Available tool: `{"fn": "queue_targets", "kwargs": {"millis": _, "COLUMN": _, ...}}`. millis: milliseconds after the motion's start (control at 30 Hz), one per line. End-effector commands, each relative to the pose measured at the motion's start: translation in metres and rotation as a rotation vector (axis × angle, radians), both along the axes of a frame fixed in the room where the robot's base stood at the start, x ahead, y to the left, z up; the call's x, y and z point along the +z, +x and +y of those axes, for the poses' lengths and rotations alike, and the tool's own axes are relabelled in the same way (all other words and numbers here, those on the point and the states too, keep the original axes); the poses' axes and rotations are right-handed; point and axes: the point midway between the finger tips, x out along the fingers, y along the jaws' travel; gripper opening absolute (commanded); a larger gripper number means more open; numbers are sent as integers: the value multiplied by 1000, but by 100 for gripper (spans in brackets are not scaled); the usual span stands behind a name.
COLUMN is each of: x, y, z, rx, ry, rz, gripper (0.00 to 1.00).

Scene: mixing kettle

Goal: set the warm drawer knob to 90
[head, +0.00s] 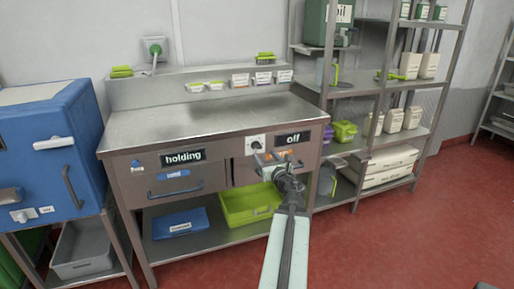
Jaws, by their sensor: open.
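A steel counter (190,118) has two drawers in its front. A small knob on a white plate (255,142) sits on the right drawer's front, left of a dark display reading "off" (293,139). The knob's pointer and scale are too small to read. My gripper (266,158) is open and empty, just below the knob and in front of the right drawer. I cannot tell whether it touches the front. My arm and gripper hide part of that drawer and an orange label (285,153).
A green crate (250,204) and a blue box (180,223) lie on the lower shelf. A blue cabinet (48,150) stands left, a loaded rack (375,110) right. Red floor is clear at right.

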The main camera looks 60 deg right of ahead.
Motion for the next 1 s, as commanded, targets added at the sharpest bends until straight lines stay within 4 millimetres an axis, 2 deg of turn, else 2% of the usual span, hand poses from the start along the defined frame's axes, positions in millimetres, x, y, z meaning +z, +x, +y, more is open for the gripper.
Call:
{"fn": "queue_targets", "kwargs": {"millis": 533, "x": 0, "y": 53, "z": -39, "rx": 1, "ry": 2, "rz": -3, "gripper": 59}}
{"fn": "queue_targets", "kwargs": {"millis": 1000, "x": 1, "y": 63, "z": -42, "rx": 2, "ry": 2, "rz": -3, "gripper": 59}}
